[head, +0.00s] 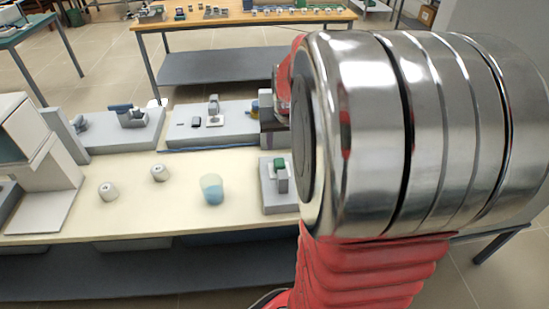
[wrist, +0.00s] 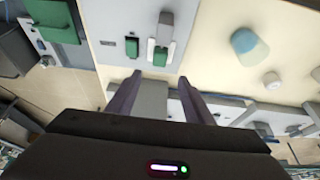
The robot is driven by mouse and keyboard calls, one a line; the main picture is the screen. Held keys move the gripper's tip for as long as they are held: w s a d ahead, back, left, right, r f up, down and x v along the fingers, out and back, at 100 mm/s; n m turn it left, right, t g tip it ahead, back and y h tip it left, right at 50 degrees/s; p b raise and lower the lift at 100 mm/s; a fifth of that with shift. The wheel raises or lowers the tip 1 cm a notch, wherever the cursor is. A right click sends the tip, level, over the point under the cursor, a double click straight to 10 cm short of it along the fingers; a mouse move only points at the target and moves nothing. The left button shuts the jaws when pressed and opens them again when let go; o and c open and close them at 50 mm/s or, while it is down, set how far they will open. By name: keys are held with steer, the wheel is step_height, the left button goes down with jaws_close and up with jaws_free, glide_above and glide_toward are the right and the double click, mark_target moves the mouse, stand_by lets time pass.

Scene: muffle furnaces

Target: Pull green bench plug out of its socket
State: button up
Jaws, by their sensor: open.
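In the wrist view a grey bench block carries a small green piece (wrist: 131,47) and, beside it, a second green piece (wrist: 160,56) at the end of a pale lever-like part. I cannot tell for certain which is the plug. In the head view a green piece (head: 280,164) shows on the grey block (head: 281,198) at the bench's right end, partly beside my arm. My gripper (wrist: 159,79) is open, its two dark fingers apart and short of the green pieces in the picture. Nothing is held. My arm hides the gripper in the head view.
A beaker with blue liquid (head: 212,189) and two small whitish pots (head: 108,191) (head: 159,173) stand on the cream bench top (head: 60,222). A raised grey shelf (head: 205,138) runs behind. A larger green item (wrist: 52,20) lies at the wrist view's upper left.

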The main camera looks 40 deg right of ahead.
mark_target(279, 162)
steer(key=shift+x, duration=6.85)
steer(key=shift+w, duration=0.1)
steer(key=shift+c, duration=0.2)
steer(key=shift+a, duration=0.1)
jaws_close()
